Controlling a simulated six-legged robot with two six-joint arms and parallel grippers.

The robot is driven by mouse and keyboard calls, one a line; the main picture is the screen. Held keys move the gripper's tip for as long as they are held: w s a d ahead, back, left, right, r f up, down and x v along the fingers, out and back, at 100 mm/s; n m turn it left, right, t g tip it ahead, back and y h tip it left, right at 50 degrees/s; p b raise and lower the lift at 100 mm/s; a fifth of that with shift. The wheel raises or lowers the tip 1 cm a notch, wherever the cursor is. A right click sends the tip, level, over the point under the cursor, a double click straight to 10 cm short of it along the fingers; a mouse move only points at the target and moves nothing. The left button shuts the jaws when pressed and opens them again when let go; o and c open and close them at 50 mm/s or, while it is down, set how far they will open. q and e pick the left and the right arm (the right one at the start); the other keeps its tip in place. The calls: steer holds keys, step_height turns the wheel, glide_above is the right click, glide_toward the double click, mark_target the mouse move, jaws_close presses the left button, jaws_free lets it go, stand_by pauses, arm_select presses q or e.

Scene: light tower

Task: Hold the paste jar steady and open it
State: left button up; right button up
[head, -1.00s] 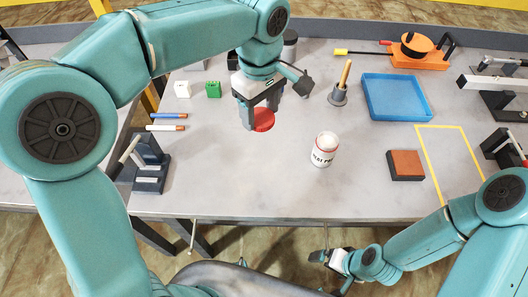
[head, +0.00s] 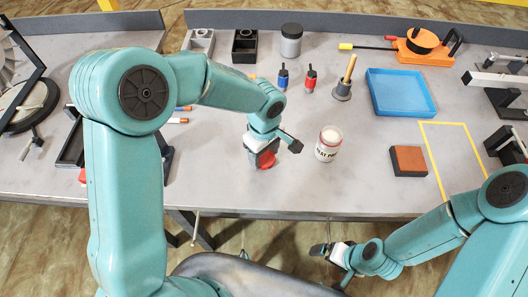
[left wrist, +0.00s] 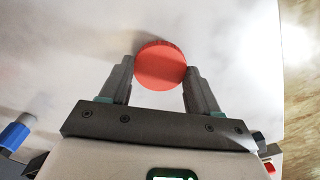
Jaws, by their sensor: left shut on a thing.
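The white paste jar (head: 328,145) stands upright on the table, right of my left gripper. Its top is open, with a red ring at the rim and pale contents. The red lid (head: 266,162) is off the jar. My left gripper (head: 263,158) is shut on the lid, low over the table. In the left wrist view the round lid (left wrist: 160,65) sits between both fingertips (left wrist: 160,72); whether it touches the table is unclear. My right gripper (head: 322,250) is off the table's front edge, away from the jar; its jaws are too small to read.
A blue tray (head: 402,114), a brown-topped block (head: 408,161) and a yellow-outlined area (head: 432,150) lie right of the jar. A wooden-handled tool (head: 345,80), red and blue small bottles (head: 310,80) and a grey jar (head: 291,42) stand behind. Table around the jar is clear.

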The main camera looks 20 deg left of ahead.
mark_target(264, 158)
arm_select(q)
steer(key=shift+f, duration=0.25)
steer(key=shift+f, duration=0.2)
steer(key=o, duration=1.2)
steer(key=shift+c, duration=0.2)
steer(key=shift+r, duration=0.1)
steer(key=shift+r, duration=0.25)
step_height(264, 158, up, 12)
steer(key=shift+f, duration=0.15)
